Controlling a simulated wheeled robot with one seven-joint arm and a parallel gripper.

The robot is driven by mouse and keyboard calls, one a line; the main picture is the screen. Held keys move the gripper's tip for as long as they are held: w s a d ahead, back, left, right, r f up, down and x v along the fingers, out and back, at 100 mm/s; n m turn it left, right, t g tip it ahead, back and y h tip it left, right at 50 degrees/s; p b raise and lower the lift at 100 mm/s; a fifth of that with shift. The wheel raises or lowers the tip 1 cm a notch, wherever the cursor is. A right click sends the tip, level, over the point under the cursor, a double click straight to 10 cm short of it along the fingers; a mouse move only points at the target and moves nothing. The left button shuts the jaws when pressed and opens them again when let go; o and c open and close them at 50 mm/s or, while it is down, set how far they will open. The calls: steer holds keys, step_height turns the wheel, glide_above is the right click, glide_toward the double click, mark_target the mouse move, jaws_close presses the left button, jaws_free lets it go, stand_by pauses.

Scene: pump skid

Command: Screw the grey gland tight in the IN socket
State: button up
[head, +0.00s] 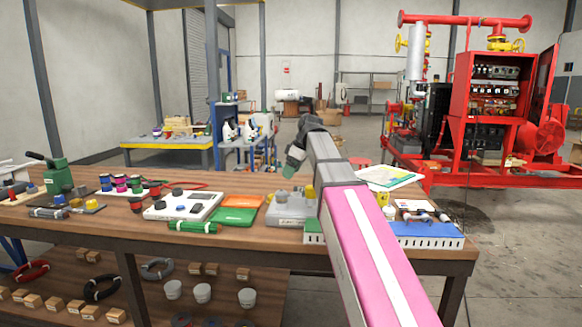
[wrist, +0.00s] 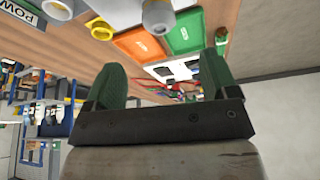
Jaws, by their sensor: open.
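My gripper (head: 294,161) is open and empty, its green fingers hanging above the bench behind the grey box. In the wrist view my gripper (wrist: 163,78) shows its two green fingers wide apart with nothing between them. The pale grey box (head: 288,214) sits on the bench, partly hidden by my arm at its right. In the wrist view a grey round fitting (wrist: 158,17), which looks like the grey gland, points out at the top edge, apart from the fingers. A yellow fitting (wrist: 100,29) is to its left. I cannot read an IN label or tell how deep the gland sits.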

mark_target(283, 191)
steer(key=x, duration=1)
steer(key=shift+w+a+f, duration=0.1)
steer(key=shift+f, duration=0.25)
steer(key=c, duration=1)
